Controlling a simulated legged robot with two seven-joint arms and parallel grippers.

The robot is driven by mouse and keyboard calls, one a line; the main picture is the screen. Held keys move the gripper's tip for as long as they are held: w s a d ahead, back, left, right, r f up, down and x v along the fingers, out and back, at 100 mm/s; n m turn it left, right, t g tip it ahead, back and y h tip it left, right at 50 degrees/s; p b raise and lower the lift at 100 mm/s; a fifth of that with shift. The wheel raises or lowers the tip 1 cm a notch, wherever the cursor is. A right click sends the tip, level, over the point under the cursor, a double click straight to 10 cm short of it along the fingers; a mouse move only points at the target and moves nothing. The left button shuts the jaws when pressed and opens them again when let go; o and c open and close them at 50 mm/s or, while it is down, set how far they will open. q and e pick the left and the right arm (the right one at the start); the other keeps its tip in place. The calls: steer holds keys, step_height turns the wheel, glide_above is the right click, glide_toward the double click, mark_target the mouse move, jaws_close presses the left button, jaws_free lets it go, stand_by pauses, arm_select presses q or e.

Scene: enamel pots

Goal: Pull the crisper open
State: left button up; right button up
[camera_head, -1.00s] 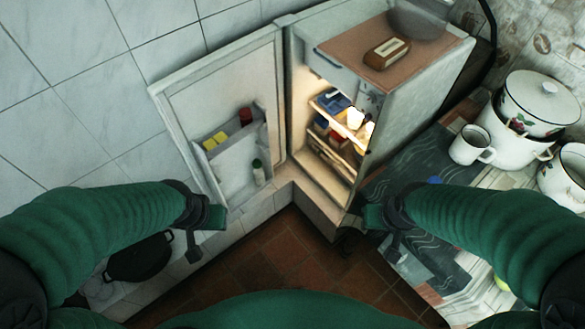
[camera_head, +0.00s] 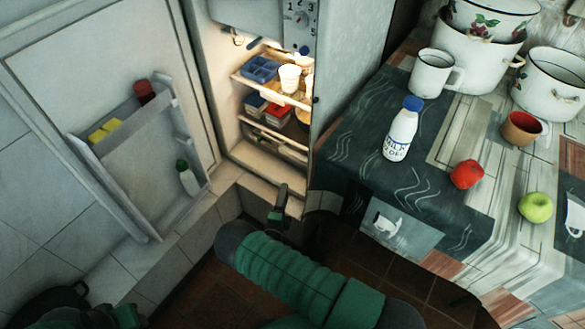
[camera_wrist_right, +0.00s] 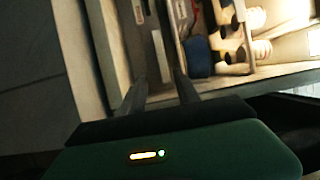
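The fridge (camera_head: 222,60) stands with its door (camera_head: 110,75) open to the left. Low inside, under the shelf (camera_head: 262,88) of containers, is the pale front of what looks like the crisper (camera_head: 274,143); it appears to be in, and its details are dim. My right gripper (camera_head: 281,198) is in front of the fridge's lower opening, below and apart from the crisper. In the right wrist view its two fingers (camera_wrist_right: 158,92) are apart with nothing clear between them, pointing into the fridge. My left gripper (camera_head: 125,316) is at the bottom left edge, mostly cut off.
Right of the fridge, a counter holds a milk bottle (camera_head: 401,130), a red fruit (camera_head: 467,174), a green apple (camera_head: 535,207), a white mug (camera_head: 431,73), a brown cup (camera_head: 522,128) and enamel pots (camera_head: 475,55). Its edge is near my right arm. The door shelf (camera_head: 140,135) holds several items.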

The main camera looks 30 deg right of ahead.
mark_target(293, 158)
steer(key=b+x, duration=0.5)
steer(key=x, duration=1)
steer(key=shift+f, duration=0.15)
steer(key=shift+w+d, duration=0.15)
steer(key=shift+d, duration=0.05)
steer(key=shift+c, duration=0.2)
steer(key=c, duration=0.7)
jaws_close()
steer(key=shift+s+a, duration=0.1)
steer(key=shift+s, duration=0.1)
